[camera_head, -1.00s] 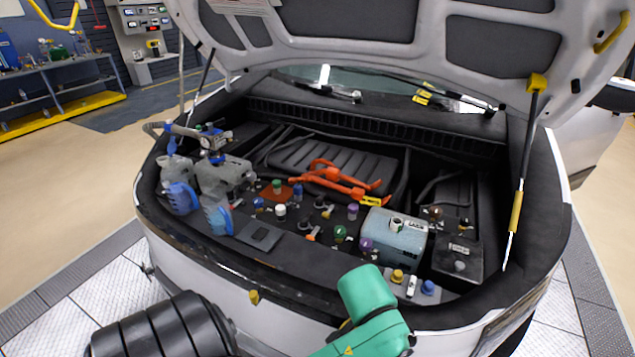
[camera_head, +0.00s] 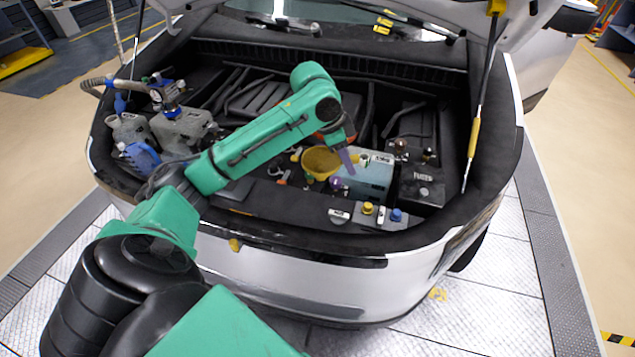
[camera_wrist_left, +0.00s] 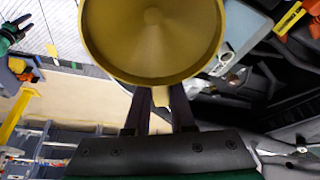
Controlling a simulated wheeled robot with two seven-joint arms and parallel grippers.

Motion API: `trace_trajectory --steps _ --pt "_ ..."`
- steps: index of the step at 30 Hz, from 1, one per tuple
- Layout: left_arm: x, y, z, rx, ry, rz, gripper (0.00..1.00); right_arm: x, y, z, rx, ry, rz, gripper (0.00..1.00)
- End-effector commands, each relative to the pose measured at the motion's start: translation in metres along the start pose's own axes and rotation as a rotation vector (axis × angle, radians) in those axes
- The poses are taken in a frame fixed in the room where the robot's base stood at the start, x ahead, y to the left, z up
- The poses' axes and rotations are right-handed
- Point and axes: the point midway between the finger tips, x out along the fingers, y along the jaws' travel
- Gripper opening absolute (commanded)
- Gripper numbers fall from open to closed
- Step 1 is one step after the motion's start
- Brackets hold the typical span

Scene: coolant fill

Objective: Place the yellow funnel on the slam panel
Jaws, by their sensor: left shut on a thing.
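The yellow funnel (camera_head: 321,160) hangs over the engine bay, left of the pale coolant tank (camera_head: 366,178), its wide mouth facing up. My left gripper (camera_head: 346,160) is shut on it. In the left wrist view the funnel's bowl (camera_wrist_left: 152,40) fills the top middle, and my left gripper's dark fingers (camera_wrist_left: 160,108) close on its tab. The slam panel (camera_head: 275,200) is the dark strip along the front of the bay, nearer than the funnel.
Yellow and blue caps (camera_head: 396,215) stand at the front right of the bay. Grey and blue jugs (camera_head: 140,156) and a pump are at the left. The prop rod (camera_head: 474,140) stands at the right. The slam panel's middle looks mostly bare.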

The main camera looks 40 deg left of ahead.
Motion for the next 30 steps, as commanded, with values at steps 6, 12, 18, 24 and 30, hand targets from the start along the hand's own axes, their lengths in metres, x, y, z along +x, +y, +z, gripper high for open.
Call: trace_trajectory --steps 6,12,18,24,30 --pt "-0.048 -0.022 -0.002 0.031 0.0 0.015 0.0 -0.003 -0.006 -0.001 0.003 0.002 -0.008 0.5" --pt "-0.024 -0.021 0.01 0.032 -0.007 0.023 0.0 -0.008 -0.007 -0.002 0.003 0.002 -0.009 0.5" --pt "0.023 -0.021 0.029 0.031 -0.006 0.023 0.0 -0.018 -0.006 -0.003 0.002 0.003 -0.009 0.5" --pt "0.069 -0.02 0.048 0.031 -0.004 0.024 0.0 -0.028 -0.004 -0.004 0.001 0.003 -0.006 0.5" --pt "0.098 -0.021 0.06 0.032 -0.003 0.02 0.0 -0.032 -0.002 -0.004 -0.001 0.002 -0.003 0.5"
